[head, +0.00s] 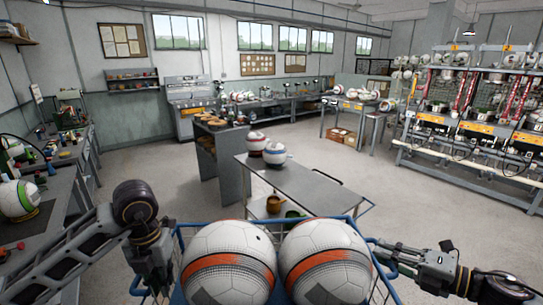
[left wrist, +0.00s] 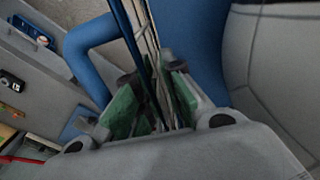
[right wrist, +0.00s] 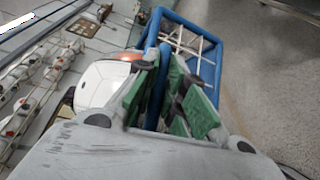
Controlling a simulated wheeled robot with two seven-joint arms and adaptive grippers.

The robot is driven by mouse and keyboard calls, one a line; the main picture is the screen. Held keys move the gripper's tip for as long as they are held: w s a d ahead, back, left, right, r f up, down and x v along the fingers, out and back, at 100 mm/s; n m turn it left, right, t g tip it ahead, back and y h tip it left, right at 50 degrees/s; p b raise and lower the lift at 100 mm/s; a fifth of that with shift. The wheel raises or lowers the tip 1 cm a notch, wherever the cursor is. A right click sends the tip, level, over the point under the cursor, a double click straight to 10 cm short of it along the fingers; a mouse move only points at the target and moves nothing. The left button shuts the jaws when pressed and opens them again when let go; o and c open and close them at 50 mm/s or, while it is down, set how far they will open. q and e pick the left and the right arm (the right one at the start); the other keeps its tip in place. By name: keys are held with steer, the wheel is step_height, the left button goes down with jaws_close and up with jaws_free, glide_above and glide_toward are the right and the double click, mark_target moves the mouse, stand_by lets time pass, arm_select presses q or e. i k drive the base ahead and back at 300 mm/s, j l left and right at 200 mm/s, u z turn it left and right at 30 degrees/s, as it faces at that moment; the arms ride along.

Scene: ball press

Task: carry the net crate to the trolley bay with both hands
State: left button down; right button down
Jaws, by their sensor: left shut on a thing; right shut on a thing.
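The net crate has a blue tube frame (head: 372,262) and pale netting, and shows at the bottom of the head view. It holds two white balls with orange and black bands, a left ball (head: 228,262) and a right ball (head: 326,262). My left gripper (left wrist: 150,88) is shut on the crate's left side, with blue tube and net cords between its green pads. My right gripper (right wrist: 168,85) is shut on a blue tube at the crate's right side; the crate's blue frame and net (right wrist: 205,45) show beyond it. The crate's underside is hidden.
A grey metal trolley (head: 305,190) with two balls on top stands just ahead of the crate. A grey cabinet (head: 222,165) is behind it. A workbench (head: 50,215) runs along the left, and ball presses (head: 475,120) stand at right. Floor (head: 420,215) is clear to the right.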

mark_target(314, 189)
steer(key=i, duration=3.4)
